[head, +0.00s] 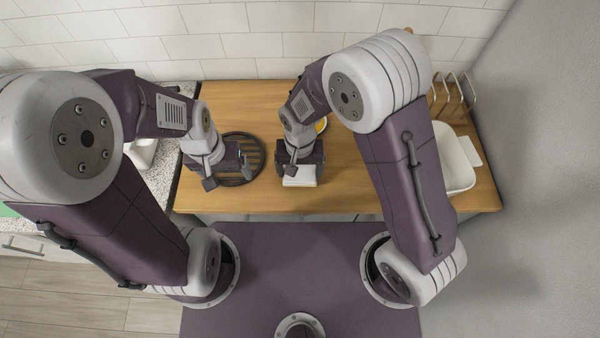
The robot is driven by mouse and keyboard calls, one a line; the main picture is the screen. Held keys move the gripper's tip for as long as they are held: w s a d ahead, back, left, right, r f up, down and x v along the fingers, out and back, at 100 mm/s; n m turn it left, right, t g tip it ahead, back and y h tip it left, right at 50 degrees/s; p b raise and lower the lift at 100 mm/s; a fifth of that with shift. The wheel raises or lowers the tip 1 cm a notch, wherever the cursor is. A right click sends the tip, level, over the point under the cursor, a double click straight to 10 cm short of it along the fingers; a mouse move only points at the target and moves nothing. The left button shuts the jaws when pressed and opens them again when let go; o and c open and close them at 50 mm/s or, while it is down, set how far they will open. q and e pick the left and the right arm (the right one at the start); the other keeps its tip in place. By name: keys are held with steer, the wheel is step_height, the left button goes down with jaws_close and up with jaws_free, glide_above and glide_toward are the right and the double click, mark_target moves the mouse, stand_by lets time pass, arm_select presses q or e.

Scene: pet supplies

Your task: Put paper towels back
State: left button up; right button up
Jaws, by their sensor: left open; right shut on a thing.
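A small white block with a pale yellowish edge, likely the paper towels (300,177), shows below my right gripper (300,168). The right gripper is shut on it over the wooden counter (350,195), near the front middle; I cannot tell whether it touches the counter.
A white dish (460,165) stands at the right end of the counter, with a wire rack (455,90) behind it. A yellow item (321,126) is partly hidden behind my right wrist. A tiled wall (280,45) closes the back. The counter's front right is clear.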

mark_target(300, 171)
step_height(300, 171, down, 3)
steer(key=shift+w+d+r, duration=0.1)
steer(key=shift+r, duration=0.05)
steer(key=shift+w, duration=0.1)
steer(key=shift+f, duration=0.25)
steer(key=o, duration=1)
step_height(300, 171, up, 12)
steer(key=shift+r, duration=0.2)
